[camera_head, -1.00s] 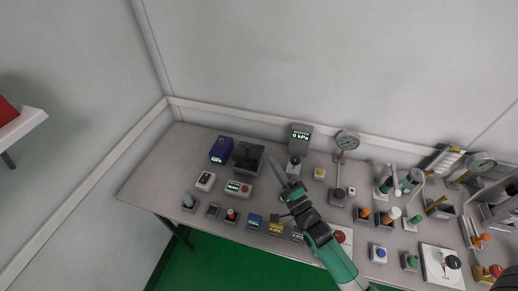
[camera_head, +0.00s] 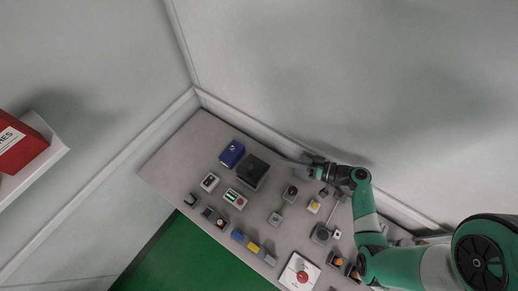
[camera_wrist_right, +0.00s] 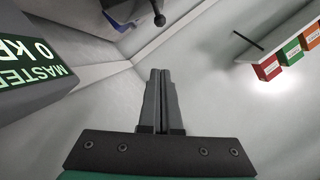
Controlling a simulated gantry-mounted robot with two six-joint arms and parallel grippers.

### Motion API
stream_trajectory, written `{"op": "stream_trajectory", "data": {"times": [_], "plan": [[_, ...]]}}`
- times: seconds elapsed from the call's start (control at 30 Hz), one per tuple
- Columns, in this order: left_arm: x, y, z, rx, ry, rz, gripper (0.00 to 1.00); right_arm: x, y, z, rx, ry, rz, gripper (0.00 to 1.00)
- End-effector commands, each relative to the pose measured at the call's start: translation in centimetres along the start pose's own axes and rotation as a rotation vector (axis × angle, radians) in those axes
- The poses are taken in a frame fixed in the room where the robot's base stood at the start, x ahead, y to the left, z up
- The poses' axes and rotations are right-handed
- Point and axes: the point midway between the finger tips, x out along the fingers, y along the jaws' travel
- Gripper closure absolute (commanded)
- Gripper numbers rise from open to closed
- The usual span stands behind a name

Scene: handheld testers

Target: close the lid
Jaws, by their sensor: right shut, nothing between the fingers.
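A dark grey box (camera_head: 253,172) with a black knob-like part stands at the back of the bench; I cannot tell clearly whether its lid is open. What looks like part of it, with a black rod (camera_wrist_right: 157,12), shows at the top edge of the right wrist view. My right gripper (camera_head: 286,162) is just right of the box's back edge, with its fingers pointing left. In the wrist view its two fingers (camera_wrist_right: 161,72) lie together with nothing between them. They appear apart from the box. My left gripper is not in view.
A blue tester (camera_head: 232,153) stands left of the box. Several small testers and buttons fill the bench's front. The wall is close behind the gripper.

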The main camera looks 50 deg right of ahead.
Motion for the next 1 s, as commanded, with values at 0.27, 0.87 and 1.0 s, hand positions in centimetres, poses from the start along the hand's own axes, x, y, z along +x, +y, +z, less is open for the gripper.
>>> {"op": "stream_trajectory", "data": {"times": [0.27,0.87,1.0], "plan": [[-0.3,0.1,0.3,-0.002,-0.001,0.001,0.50,0.7,0.2,-0.2,-0.004,0.006,0.003,1.00],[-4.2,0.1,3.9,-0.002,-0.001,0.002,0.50,10.6,0.5,2.2,-0.001,0.006,0.003,1.00],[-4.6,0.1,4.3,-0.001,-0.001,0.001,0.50,10.9,0.3,3.3,-0.002,0.008,0.004,1.00]]}}
